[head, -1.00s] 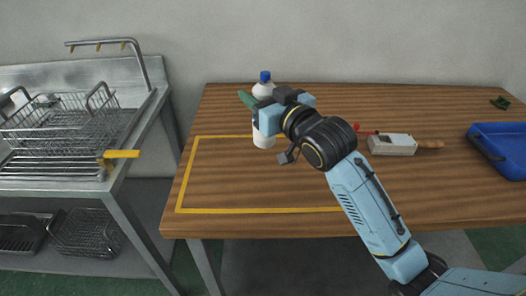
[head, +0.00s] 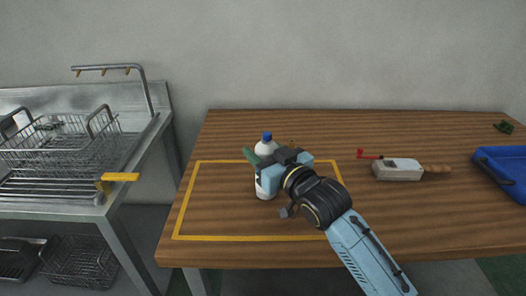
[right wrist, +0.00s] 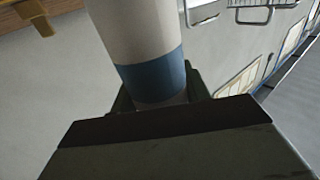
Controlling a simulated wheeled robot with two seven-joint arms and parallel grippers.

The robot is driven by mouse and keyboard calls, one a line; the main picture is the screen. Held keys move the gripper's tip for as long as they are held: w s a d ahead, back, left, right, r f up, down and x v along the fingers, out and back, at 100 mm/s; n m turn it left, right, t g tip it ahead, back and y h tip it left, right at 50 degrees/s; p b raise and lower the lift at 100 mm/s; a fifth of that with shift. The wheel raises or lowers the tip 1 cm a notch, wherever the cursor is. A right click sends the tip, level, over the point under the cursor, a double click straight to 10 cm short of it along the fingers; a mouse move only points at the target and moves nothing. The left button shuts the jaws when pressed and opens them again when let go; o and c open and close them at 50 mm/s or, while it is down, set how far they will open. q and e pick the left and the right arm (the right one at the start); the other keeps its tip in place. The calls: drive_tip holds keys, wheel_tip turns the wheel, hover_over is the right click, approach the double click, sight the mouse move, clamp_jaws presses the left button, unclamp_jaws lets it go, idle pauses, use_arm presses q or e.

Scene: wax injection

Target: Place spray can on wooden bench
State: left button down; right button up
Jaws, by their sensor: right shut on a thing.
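The spray can (head: 265,149) is a white bottle with a blue cap, upright over the area inside the yellow outline on the wooden bench (head: 225,222). My right gripper (head: 258,167) is shut around the can's middle, hiding part of it. I cannot tell whether the can's base touches the bench. In the right wrist view the can's white body with a blue band (right wrist: 145,45) stands between the dark fingers (right wrist: 158,100). My left gripper is not in view.
A grey-white device (head: 398,170) with a red lever and a wooden handle lies right of the outline. A blue tray (head: 505,188) is at the bench's right. A metal rack with wire baskets (head: 60,150) stands left. The outlined area's left part is clear.

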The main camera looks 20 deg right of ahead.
drive_tip(key=o, duration=1.1)
drive_tip(key=shift+f, duration=0.1)
drive_tip(key=shift+r, duration=0.2)
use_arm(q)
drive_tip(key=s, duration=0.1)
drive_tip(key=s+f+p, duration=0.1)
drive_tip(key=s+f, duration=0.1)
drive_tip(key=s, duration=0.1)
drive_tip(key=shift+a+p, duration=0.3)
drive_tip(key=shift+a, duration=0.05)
use_arm(e)
drive_tip(key=v, duration=1.2)
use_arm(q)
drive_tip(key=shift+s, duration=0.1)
